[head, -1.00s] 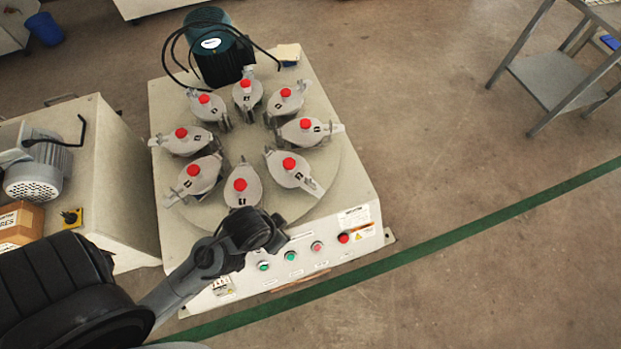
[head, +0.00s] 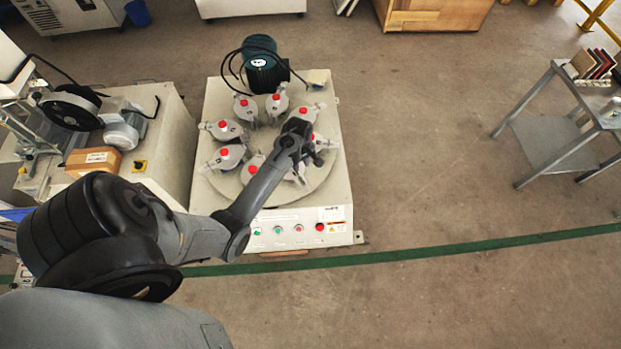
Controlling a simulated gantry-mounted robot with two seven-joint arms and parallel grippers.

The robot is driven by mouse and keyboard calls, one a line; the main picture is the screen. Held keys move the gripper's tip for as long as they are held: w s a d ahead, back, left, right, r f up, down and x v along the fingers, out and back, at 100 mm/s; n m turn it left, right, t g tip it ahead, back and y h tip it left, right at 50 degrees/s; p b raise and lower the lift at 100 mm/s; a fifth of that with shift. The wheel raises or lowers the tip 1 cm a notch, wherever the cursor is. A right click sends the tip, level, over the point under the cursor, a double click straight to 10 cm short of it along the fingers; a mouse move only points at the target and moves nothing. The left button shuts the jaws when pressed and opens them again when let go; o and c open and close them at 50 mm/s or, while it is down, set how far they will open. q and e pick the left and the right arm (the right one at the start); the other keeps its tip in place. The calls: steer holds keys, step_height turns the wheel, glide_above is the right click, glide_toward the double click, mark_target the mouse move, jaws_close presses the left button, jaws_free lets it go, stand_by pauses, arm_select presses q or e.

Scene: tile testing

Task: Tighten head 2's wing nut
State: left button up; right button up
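The tile-testing machine (head: 215,190) has a round table ringed by several grey heads with red caps, such as the left head (head: 218,128), the lower-left head (head: 226,156) and the back head (head: 277,103). Small labels on the heads are too small to read, so I cannot tell which is head 2. The wing nuts are too small to make out clearly. My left gripper (head: 318,156) is over the right side of the ring, and it and its wrist partly hide the right-hand heads. Its fingers are too small to judge, and contact cannot be told. My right gripper is not in view.
A teal motor (head: 264,66) with black cables stands at the machine's back. Coloured buttons (head: 298,228) line its front. A second machine (head: 165,150) with a cardboard box (head: 93,160) stands at left. A metal side table (head: 550,125) is at right. Open floor lies between.

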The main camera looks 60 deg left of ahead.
mark_target(301, 178)
arm_select(q)
step_height(301, 178, down, 9)
steer(key=b, duration=0.5)
steer(key=shift+a+f, duration=0.1)
steer(key=shift+f, duration=0.05)
steer(key=shift+f+b, duration=0.3)
steer(key=shift+f, duration=0.25)
jaws_close()
